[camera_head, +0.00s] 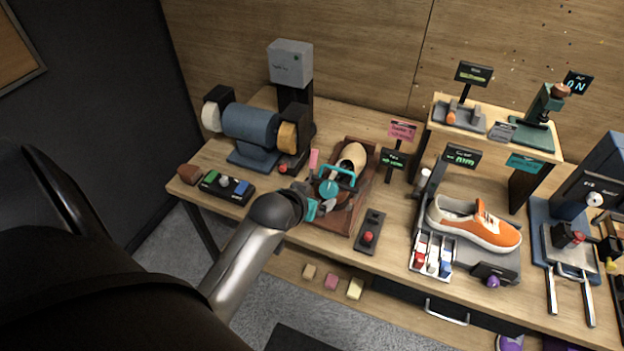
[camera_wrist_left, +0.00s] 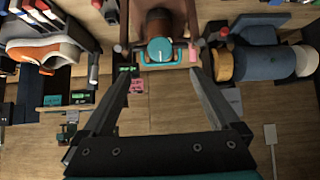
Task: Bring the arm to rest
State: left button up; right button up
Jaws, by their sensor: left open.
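My left arm reaches in from the left, and its gripper (camera_head: 322,198) is over the near part of a brown wooden tray (camera_head: 333,218). On the tray lies a tan shoe-shaped form (camera_head: 351,158) with a teal handle and round teal knob (camera_head: 329,188) across it. In the left wrist view my left gripper (camera_wrist_left: 160,76) is open, with nothing between its fingers. The teal handle (camera_wrist_left: 160,63) shows just beyond the fingertips, apart from them in the picture. I cannot tell the exact gap. My right gripper is not in view.
A blue polishing machine (camera_head: 250,122) and a button box (camera_head: 226,187) stand to the left. A red-button box (camera_head: 369,232) and an orange sneaker (camera_head: 475,223) are to the right. A small raised shelf (camera_head: 535,146) stands behind the sneaker. Free floor lies in front of the bench.

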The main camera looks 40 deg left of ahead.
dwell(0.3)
pick_arm(q)
jog(key=s+d+f+m+g+h+b, duration=0.15)
jog(key=s+f+b, duration=0.25)
jog(key=f, duration=0.7)
jog(key=s+d+f+g+b, duration=0.1)
jog(key=s+d+f+b, duration=0.25)
jog(key=f, duration=0.75)
jog(key=s+d+f+m+g+b, duration=0.1)
jog(key=s+f+b, duration=0.25)
jog(key=f, duration=0.75)
jog(key=s+d+f+m+g+b, duration=0.1)
jog(key=s+f+b, duration=0.5)
jog(key=s+f, duration=0.6)
jog(key=s+d+f+m+g+b, duration=0.2)
jog(key=s+f+b, duration=0.4)
jog(key=s+f, duration=0.7)
jog(key=shift+s+d+g+h+b, duration=0.35)
jog(key=shift+d+g, duration=0.3)
jog(key=shift+g, duration=0.3)
